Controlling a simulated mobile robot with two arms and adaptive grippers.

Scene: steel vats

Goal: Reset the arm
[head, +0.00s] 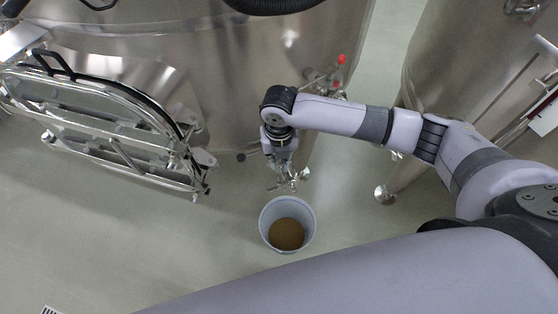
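My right arm comes in from the right, and my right gripper (286,178) hangs in front of the large steel vat, just above and behind the bucket in the picture. Its fingers are small and blend with shiny metal behind them, so I cannot tell whether they are open or shut. No held object is clear. A light grey-blue bucket (266,216) with brown contents (287,234) stands upright on the floor, apart from the gripper. My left gripper is not in view.
A large steel vat (230,60) has an open-framed hatch door (115,125) swung out at left. A fitting with a red handle (341,60) sits beside the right forearm. Another vat (460,70) stands at right.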

